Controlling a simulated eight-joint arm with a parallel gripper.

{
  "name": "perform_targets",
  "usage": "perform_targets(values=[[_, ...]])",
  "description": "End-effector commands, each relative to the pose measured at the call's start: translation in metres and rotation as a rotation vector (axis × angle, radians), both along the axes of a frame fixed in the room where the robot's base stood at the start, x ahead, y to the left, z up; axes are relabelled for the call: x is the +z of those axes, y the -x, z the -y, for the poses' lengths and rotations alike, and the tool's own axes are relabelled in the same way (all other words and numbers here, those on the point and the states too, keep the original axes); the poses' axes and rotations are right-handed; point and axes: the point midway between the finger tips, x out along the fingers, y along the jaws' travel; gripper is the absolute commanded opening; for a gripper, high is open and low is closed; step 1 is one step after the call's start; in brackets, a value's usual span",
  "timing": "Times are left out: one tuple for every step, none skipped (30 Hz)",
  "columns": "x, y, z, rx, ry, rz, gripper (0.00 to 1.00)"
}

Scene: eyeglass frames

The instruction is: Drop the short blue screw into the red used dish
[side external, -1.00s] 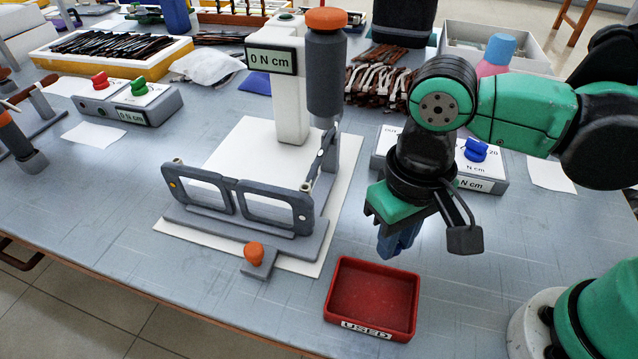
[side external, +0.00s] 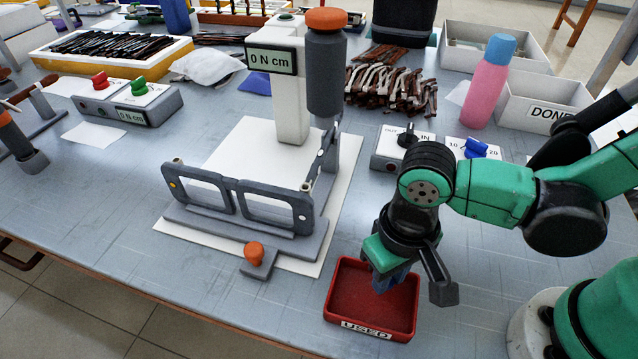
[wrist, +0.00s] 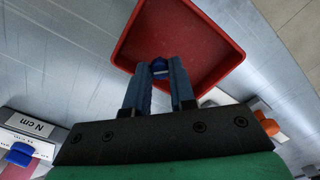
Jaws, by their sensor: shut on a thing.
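The red dish (side external: 365,301) labelled USED sits on the table at the front right of the work area. It looks empty in the side view. My gripper (side external: 388,285) is over the dish's right back part, pointing down. In the wrist view my gripper (wrist: 159,76) has its blue fingers closing toward each other at the tips, on a small blue screw (wrist: 159,67). The red dish (wrist: 185,22) lies behind and below the screw there. The screw is hidden by the fingers in the side view.
An eyeglass frame (side external: 239,204) stands in a grey holder on a white board, left of the dish. An orange knob (side external: 254,254) is close to the dish's left. Control boxes (side external: 405,146) stand behind my arm. A pink bottle (side external: 487,90) stands farther back.

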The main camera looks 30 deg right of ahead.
Motion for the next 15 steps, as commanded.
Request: perform_targets(values=[[0.0001, 0.0000, 0.0000, 0.000, 0.000, 0.000, 0.00], [0.0001, 0.0000, 0.0000, 0.000, 0.000, 0.000, 0.00], [0.0001, 0.0000, 0.0000, 0.000, 0.000, 0.000, 0.26], [0.0001, 0.0000, 0.0000, 0.000, 0.000, 0.000, 0.34], [0.0002, 0.0000, 0.0000, 0.000, 0.000, 0.000, 0.43], [0.0002, 0.0000, 0.0000, 0.000, 0.000, 0.000, 0.54], [0.0002, 0.0000, 0.0000, 0.000, 0.000, 0.000, 0.57], [0.0002, 0.0000, 0.0000, 0.000, 0.000, 0.000, 0.57], [0.0002, 0.0000, 0.0000, 0.000, 0.000, 0.000, 0.57], [0.0002, 0.0000, 0.0000, 0.000, 0.000, 0.000, 0.57], [0.0002, 0.0000, 0.0000, 0.000, 0.000, 0.000, 0.57], [0.0002, 0.0000, 0.0000, 0.000, 0.000, 0.000, 0.57], [0.0002, 0.0000, 0.0000, 0.000, 0.000, 0.000, 0.57], [0.0002, 0.0000, 0.0000, 0.000, 0.000, 0.000, 0.57], [0.0004, 0.0000, 0.0000, 0.000, 0.000, 0.000, 0.57]])
